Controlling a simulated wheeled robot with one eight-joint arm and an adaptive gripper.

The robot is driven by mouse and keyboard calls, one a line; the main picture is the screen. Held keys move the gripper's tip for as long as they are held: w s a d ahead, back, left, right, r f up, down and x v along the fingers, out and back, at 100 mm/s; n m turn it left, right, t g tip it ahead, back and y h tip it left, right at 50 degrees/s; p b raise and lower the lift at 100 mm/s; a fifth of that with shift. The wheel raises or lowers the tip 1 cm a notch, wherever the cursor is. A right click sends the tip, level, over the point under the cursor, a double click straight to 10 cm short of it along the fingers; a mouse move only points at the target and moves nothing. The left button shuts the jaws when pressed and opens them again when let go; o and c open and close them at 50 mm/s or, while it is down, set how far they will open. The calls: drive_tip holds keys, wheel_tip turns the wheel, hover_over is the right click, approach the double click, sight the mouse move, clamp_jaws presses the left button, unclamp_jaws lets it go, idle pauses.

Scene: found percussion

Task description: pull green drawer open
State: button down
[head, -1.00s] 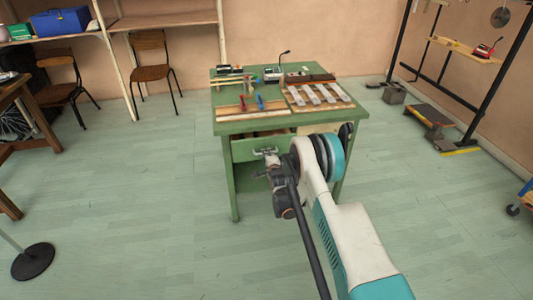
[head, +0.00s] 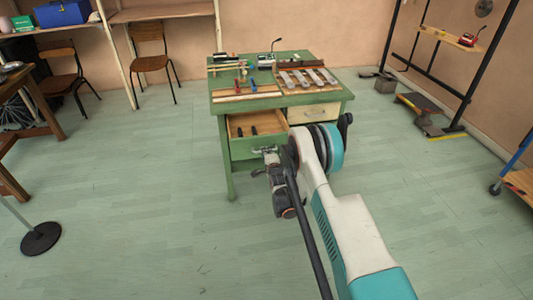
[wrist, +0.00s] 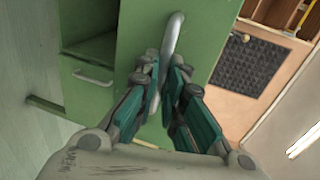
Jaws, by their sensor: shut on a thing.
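The green drawer (head: 257,146) sits in the left front of the green table and stands partly open. Its inside shows, with dark-handled items lying in it. My gripper (head: 268,154) is at the drawer's front, partly hidden by my own arm in the head view. In the wrist view my gripper (wrist: 162,85) is shut on the drawer's metal handle (wrist: 172,38), which runs between the two fingers against the green drawer front (wrist: 140,30).
The green table (head: 285,97) carries metal bars and tools. A pale drawer (head: 312,113) is shut on the right. In the wrist view a lower green front with a handle (wrist: 93,77) shows at left. Chairs (head: 150,50) stand behind; the floor around the table is clear.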

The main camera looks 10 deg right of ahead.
drive_tip(key=c, duration=1.7)
unclamp_jaws()
drive_tip(key=shift+r, duration=0.1)
